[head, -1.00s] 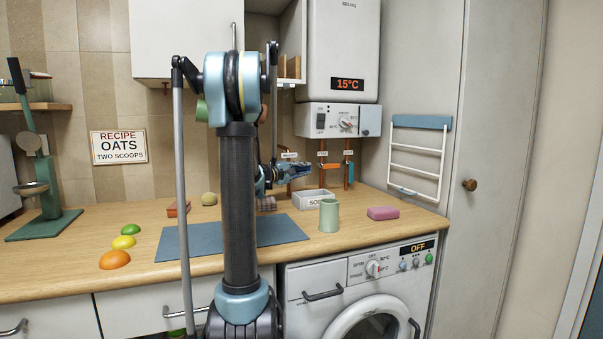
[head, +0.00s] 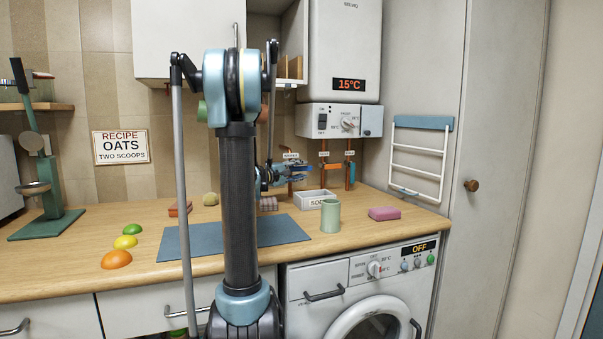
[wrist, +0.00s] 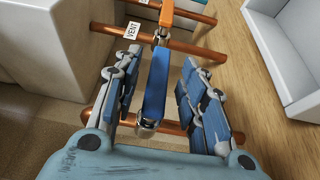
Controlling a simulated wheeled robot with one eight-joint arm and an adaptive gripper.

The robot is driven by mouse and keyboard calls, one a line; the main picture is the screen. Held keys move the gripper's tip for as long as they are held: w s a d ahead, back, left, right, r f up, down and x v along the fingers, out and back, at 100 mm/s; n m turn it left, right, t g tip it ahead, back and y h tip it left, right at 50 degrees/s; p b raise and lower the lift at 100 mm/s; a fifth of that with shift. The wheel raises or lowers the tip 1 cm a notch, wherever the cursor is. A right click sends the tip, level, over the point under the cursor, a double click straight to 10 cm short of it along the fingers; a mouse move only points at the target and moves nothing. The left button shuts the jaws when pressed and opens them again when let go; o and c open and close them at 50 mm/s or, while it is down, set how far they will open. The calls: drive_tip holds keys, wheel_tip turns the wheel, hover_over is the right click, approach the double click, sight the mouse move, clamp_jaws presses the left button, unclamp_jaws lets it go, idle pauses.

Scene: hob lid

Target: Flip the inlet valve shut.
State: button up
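In the wrist view a blue valve lever (wrist: 155,90) lies between the fingers of my gripper (wrist: 160,68). The fingers are open, one on each side, with gaps to the lever. The lever's near end meets a metal nut (wrist: 146,126) by a copper pipe. Whether this is the inlet valve I cannot read; the tag in view, VENT (wrist: 132,30), sits on a pipe beyond. In the head view my gripper (head: 300,170) is under the boiler at the wall pipes, hiding the lever. An orange lever (head: 331,167) shows to its right.
The boiler's control box (head: 338,120) hangs above the pipes. A white tray (head: 314,200), a green mug (head: 330,215) and a pink block (head: 384,213) stand on the counter below. The tray's wall (wrist: 275,60) is at the wrist view's right. A blue mat (head: 180,245) is clear.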

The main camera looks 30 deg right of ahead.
drive_tip(key=v, duration=0.9)
drive_tip(key=shift+s+a, duration=0.1)
idle(0.3)
